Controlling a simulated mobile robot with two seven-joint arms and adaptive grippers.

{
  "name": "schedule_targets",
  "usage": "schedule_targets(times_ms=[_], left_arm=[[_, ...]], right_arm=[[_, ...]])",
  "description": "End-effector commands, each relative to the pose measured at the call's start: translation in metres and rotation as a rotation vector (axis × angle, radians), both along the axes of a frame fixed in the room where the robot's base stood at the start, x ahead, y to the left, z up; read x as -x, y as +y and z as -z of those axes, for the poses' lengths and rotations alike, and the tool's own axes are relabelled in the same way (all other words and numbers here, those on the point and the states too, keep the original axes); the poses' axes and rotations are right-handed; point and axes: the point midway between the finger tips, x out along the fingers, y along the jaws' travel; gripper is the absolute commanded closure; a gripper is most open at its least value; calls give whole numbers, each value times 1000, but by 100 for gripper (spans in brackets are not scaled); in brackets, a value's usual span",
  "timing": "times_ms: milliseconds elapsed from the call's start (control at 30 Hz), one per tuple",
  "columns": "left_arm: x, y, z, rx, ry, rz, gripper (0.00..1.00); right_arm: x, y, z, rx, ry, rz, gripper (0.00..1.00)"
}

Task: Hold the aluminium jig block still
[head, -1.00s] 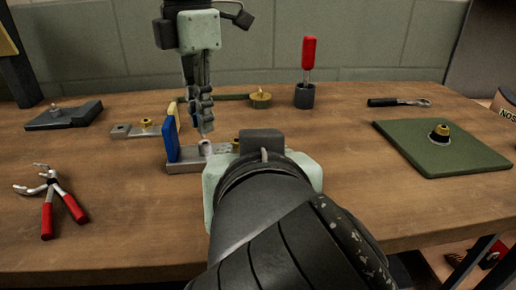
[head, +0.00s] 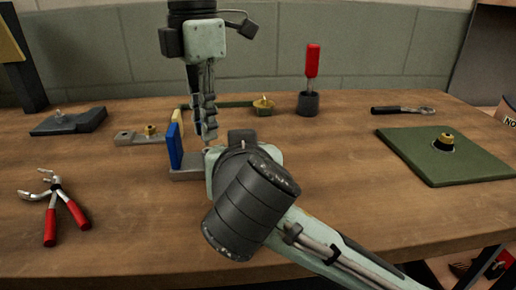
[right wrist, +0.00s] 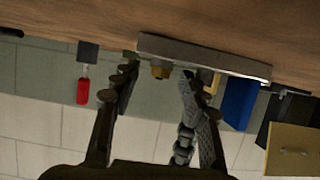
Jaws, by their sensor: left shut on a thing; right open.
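The aluminium jig block (head: 187,174) is a grey bar lying on the bench, with an upright blue plate (head: 174,146) and a yellow plate at its left end. My left gripper (head: 209,138) points down at the block and is shut on it; the exact contact is hard to see. My right arm hides the block's right end in the head view. In the right wrist view the block (right wrist: 205,58) appears inverted, with a brass fitting (right wrist: 160,70) on it. My right gripper (right wrist: 159,64) is open, its fingers on either side of that fitting, with a gap.
Red-handled pliers (head: 57,205) lie at front left. A grey plate (head: 68,122) and a small bar with a brass fitting (head: 150,131) lie at left. A red-handled tool stands in a dark cup (head: 308,104). A ratchet (head: 403,110) and a green panel (head: 450,158) are at right.

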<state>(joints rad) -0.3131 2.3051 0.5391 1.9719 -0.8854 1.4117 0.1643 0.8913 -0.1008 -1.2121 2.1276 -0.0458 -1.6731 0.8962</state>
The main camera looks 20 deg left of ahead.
Motion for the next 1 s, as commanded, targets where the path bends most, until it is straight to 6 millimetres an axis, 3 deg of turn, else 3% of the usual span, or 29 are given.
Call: schedule_targets(times_ms=[400, 733, 1000], left_arm=[[0, 0, 0, 0, 0, 0, 100], [0, 0, 0, 0, 0, 0, 100], [0, 0, 0, 0, 0, 0, 100]], right_arm=[[-6, 4, 3, -1, 0, 0, 57], [-6, 3, 3, -1, 0, 0, 98], [-6, 4, 3, -1, 0, 0, 100]])
